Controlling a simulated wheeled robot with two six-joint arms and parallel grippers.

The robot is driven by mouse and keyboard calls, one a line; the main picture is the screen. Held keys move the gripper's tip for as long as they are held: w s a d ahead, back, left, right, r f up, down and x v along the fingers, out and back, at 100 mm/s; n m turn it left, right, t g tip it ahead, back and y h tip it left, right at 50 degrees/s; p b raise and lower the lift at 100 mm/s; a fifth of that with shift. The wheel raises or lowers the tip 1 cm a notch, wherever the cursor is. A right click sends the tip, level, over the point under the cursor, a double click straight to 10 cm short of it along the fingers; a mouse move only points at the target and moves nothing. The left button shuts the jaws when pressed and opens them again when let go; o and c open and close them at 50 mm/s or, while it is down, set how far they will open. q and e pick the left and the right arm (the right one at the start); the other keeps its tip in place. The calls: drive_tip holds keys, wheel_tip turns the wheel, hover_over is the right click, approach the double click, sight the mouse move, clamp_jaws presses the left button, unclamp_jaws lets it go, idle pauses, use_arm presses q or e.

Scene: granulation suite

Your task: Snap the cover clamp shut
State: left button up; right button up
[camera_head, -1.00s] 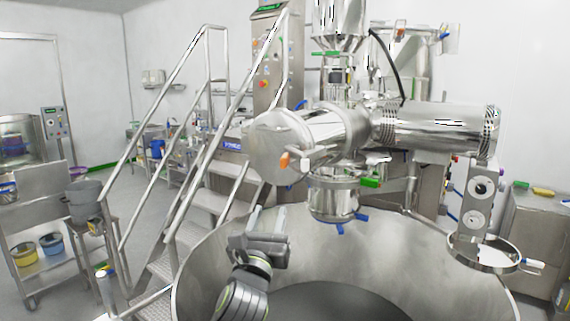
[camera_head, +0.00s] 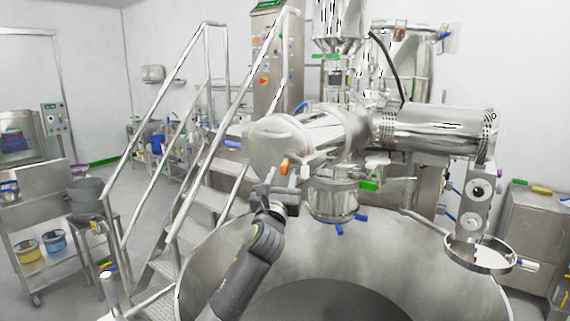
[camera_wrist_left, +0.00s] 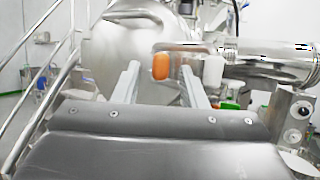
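The cover clamp's orange-tipped lever (camera_head: 284,166) sits on the lower front of the shiny steel cylinder (camera_head: 275,143) in the head view. In the left wrist view the orange tip (camera_wrist_left: 161,67) stands ahead, seen between the fingertips, with a metal arm running right from it. My left gripper (camera_head: 282,178) is just below and beside the lever in the head view. Its two fingers are apart and nothing is clamped between them; in the left wrist view the gap (camera_wrist_left: 158,72) faces the orange tip. I cannot tell whether a finger touches it. My right gripper is out of view.
A large open steel bowl (camera_head: 440,265) lies below the cylinder. A steel stair with handrails (camera_head: 160,115) stands on the left. A second cylinder (camera_head: 440,127) and a green-tabbed fitting (camera_head: 369,185) are to the right. A round ring tray (camera_head: 482,256) hangs farther right.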

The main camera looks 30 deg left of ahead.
use_arm(q)
drive_tip(key=shift+p+x, duration=0.3)
drive_tip(key=shift+x, duration=1.55)
clamp_jaws()
